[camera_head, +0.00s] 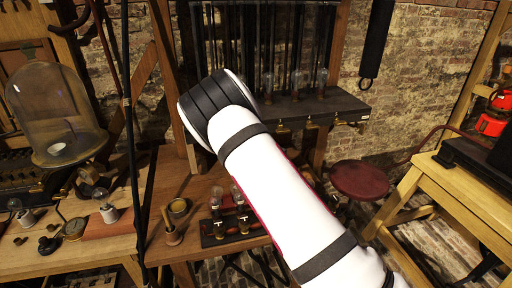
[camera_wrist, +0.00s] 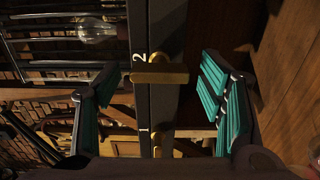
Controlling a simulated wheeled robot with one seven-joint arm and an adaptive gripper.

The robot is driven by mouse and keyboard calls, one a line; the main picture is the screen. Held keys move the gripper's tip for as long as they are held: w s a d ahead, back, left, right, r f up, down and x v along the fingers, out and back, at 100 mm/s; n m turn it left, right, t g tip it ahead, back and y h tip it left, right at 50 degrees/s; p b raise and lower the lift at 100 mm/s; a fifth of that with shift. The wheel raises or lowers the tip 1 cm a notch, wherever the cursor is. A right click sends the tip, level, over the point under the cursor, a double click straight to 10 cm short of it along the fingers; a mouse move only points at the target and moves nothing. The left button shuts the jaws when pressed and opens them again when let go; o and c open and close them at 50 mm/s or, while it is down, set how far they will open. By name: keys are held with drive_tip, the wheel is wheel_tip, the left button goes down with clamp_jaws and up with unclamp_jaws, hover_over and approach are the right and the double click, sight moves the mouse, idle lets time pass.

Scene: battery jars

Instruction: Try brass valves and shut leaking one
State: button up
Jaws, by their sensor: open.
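In the wrist view my gripper (camera_wrist: 160,70) is open, its teal-padded fingers apart on either side of a dark rail. A brass valve handle (camera_wrist: 160,75) by the white "2" lies crosswise over the rail, between the fingers. I see a gap on both sides and no contact. Another brass piece (camera_wrist: 157,143) shows by the white "1", partly cut off by my gripper's body. In the head view small brass valves (camera_head: 340,122) hang along the front of a dark shelf (camera_head: 310,106) bearing upright glass tubes (camera_head: 300,45). My white arm hides the gripper there.
A red round stool (camera_head: 359,180) and a yellow wooden table (camera_head: 450,190) stand at right. A glass bulb (camera_wrist: 95,28) shows in the wrist view.

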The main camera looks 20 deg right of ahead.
drive_tip(key=s, duration=1)
drive_tip(key=shift+s, duration=0.2)
drive_tip(key=s+d+r+m+g, duration=0.2)
drive_tip(key=s+r+m+g, duration=0.6)
drive_tip(key=r+m, duration=0.45)
drive_tip(key=s+a+r+m+g, duration=0.1)
drive_tip(key=s+r+m+g, duration=0.1)
drive_tip(key=s, duration=1.2)
drive_tip(key=s+a+r+m+g+b, duration=0.1)
drive_tip(key=s+r+m+g, duration=0.1)
drive_tip(key=s, duration=1.2)
wheel_tip(320, 180, up, 3)
drive_tip(key=shift+s+f+m, duration=0.1)
drive_tip(key=shift+s+m, duration=0.25)
drive_tip(key=shift+m, duration=0.5)
